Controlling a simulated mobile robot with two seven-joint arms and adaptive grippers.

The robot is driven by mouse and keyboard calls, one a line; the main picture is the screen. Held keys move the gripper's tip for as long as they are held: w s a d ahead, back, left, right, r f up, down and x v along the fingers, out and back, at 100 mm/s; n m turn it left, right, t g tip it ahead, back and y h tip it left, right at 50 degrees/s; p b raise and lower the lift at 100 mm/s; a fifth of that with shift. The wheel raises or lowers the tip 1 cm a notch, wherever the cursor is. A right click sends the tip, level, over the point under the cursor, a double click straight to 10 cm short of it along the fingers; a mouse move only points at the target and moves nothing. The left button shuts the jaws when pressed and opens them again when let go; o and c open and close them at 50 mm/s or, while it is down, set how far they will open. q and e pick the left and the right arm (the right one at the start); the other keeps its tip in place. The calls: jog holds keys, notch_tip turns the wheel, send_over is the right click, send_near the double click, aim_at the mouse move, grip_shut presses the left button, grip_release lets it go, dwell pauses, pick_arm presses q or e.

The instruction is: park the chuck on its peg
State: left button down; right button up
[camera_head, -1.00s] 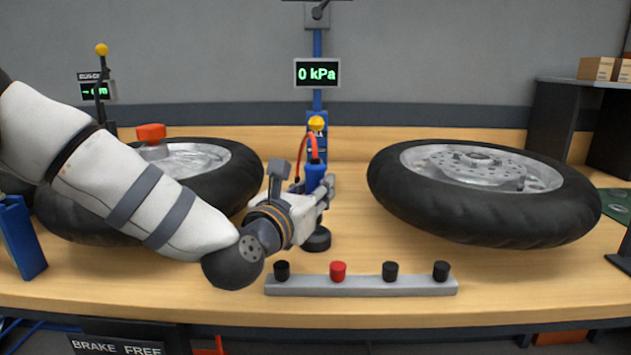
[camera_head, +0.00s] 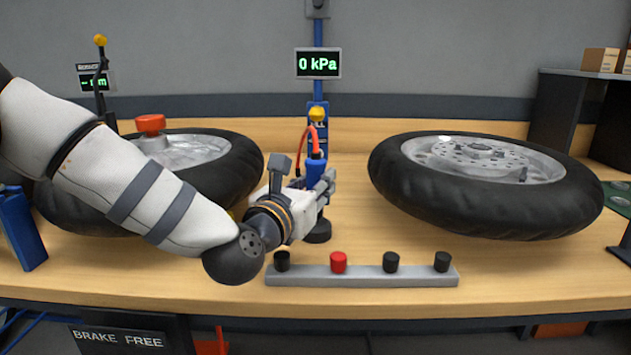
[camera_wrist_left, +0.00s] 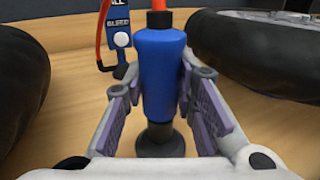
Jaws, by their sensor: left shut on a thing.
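The chuck (camera_head: 315,170) is a blue cylinder with a red hose at its top. It stands upright near the middle of the bench, and it also shows in the left wrist view (camera_wrist_left: 158,75). My left gripper (camera_head: 326,184) is shut on it, one finger on each side, as the left wrist view (camera_wrist_left: 160,92) shows. Directly below the chuck is a black round base (camera_head: 318,232), which I take for the peg's foot. The chuck's lower end lines up over it in the left wrist view; I cannot tell whether it is fully seated. My right gripper is not in view.
A tyred wheel (camera_head: 400,203) lies at the right, and another wheel (camera_head: 232,172) lies at the left behind my arm. A grey strip (camera_head: 362,280) with black and red caps is in front. A blue post with a 0 kPa display (camera_head: 318,63) stands behind.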

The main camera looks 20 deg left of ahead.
pick_arm(q)
jog(key=shift+f, duration=0.55)
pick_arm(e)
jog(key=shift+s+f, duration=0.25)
pick_arm(q)
jog(key=c, duration=1.2)
grip_release()
jog(key=shift+r, duration=0.1)
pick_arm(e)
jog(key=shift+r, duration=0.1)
pick_arm(q)
notch_tip(320, 180, up, 11)
jog(key=p, duration=0.3)
jog(key=shift+p, duration=0.35)
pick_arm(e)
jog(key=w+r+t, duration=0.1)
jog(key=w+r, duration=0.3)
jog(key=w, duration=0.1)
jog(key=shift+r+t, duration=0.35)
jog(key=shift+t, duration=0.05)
